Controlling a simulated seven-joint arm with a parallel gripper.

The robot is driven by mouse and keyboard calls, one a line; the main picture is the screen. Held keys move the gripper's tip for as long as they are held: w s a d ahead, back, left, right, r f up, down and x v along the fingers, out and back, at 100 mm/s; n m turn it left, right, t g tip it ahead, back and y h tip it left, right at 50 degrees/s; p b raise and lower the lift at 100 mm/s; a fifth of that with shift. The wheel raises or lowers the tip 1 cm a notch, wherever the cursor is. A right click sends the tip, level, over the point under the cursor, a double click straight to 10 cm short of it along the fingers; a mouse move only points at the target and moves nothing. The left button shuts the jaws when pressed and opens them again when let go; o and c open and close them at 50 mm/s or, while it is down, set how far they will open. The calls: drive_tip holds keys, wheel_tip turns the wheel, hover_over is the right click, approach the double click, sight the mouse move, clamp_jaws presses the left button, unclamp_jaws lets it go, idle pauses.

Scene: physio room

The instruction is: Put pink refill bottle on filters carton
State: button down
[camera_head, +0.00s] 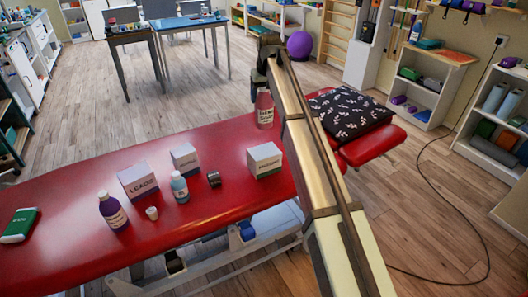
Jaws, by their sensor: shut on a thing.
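The pink refill bottle (264,112) is upright near the far edge of the red treatment table, beyond the right-hand white carton. My gripper (262,88) is above it and shut on its top; the fingers are small and partly hidden by my arm. I cannot tell whether the bottle's base touches the table. Three white cartons stand on the table: one marked LEADS (139,182), a middle carton (185,159) and a right-hand carton (264,161). The labels on the middle and right-hand cartons are too small to read surely, so I cannot tell which is the filters carton.
On the red table (75,200) stand a purple bottle (112,211), a pale blue bottle (179,187), a small white cup (152,213) and a dark round item (214,179). A green pack (19,225) lies far left. A patterned cushion (345,117) lies at right, beyond my arm.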

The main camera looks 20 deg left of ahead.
sight(264, 123)
drive_tip(key=shift+s+d+f+n, duration=0.2)
drive_tip(key=shift+s+f, duration=0.05)
drive_tip(key=shift+s, duration=0.3)
drive_tip(key=shift+s+d+f+n, duration=0.2)
drive_tip(key=shift+s, duration=0.35)
drive_tip(key=shift+f, duration=4.95)
drive_tip(key=shift+c, duration=0.6)
unclamp_jaws()
drive_tip(key=shift+f, duration=0.1)
drive_tip(key=v, duration=1.2)
drive_tip(key=shift+w, duration=0.2)
drive_tip(key=shift+o, duration=0.5)
